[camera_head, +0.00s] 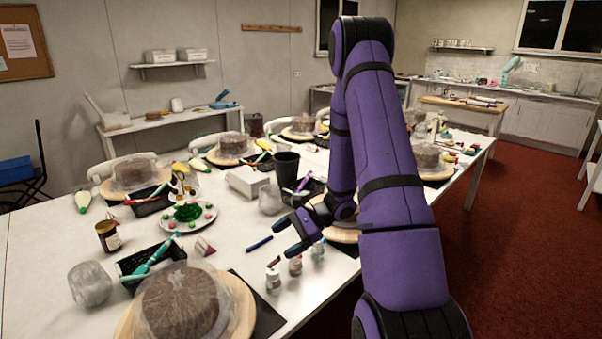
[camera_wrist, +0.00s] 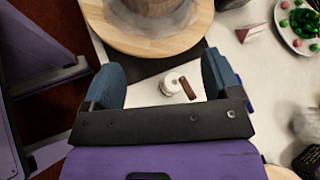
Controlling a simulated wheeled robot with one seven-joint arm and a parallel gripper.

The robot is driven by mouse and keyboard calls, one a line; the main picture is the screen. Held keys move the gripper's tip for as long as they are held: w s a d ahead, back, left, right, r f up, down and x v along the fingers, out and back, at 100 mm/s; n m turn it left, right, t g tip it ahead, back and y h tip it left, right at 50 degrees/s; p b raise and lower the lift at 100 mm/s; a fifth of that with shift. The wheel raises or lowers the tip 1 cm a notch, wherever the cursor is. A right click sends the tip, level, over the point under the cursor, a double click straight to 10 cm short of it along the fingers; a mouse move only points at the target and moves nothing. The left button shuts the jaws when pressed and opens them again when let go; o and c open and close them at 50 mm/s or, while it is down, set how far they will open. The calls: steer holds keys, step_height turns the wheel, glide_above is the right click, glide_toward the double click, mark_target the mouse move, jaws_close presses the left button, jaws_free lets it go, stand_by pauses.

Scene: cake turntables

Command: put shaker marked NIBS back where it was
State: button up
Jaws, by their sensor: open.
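Small white-lidded shakers stand near the front table edge in the head view: a left one (camera_head: 273,281), a middle one (camera_head: 295,265) and a right one (camera_head: 317,251). Their markings are too small to read, so I cannot tell which says NIBS. My gripper (camera_head: 288,238) is open and empty above the table near them. In the wrist view my gripper (camera_wrist: 164,68) has its fingers apart, with one shaker (camera_wrist: 170,87) showing from above between them. A small brown bar (camera_wrist: 188,88) shows beside its lid. The shaker stands below the fingers, apparently untouched.
A wrapped cake on a wooden turntable (camera_head: 241,321) stands at the front left, on a dark mat (camera_head: 268,319). A blue pen (camera_head: 259,243), a plate of green and pink bits (camera_head: 163,217) and a jar (camera_head: 108,236) lie around. More turntables stand farther back.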

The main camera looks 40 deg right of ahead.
steer(key=s+a+r+n+g+h, duration=0.25)
steer(key=a+r+n, duration=0.25)
steer(key=r, duration=0.4)
steer(key=s+a+r+n+g+h, duration=0.2)
steer(key=s+a+r+n, duration=0.3)
steer(key=r, duration=0.5)
steer(key=s+a+r+n+t+h, duration=0.2)
steer(key=s+r+n+h, duration=0.1)
steer(key=s+r, duration=0.3)
steer(key=s+a+r+n+t+h, duration=0.2)
steer(key=s+r+n+h, duration=0.1)
steer(key=s+r+n, duration=0.3)
steer(key=shift+s+r+h, duration=0.35)
steer(key=shift+s+r, duration=0.2)
steer(key=shift+s, duration=0.4)
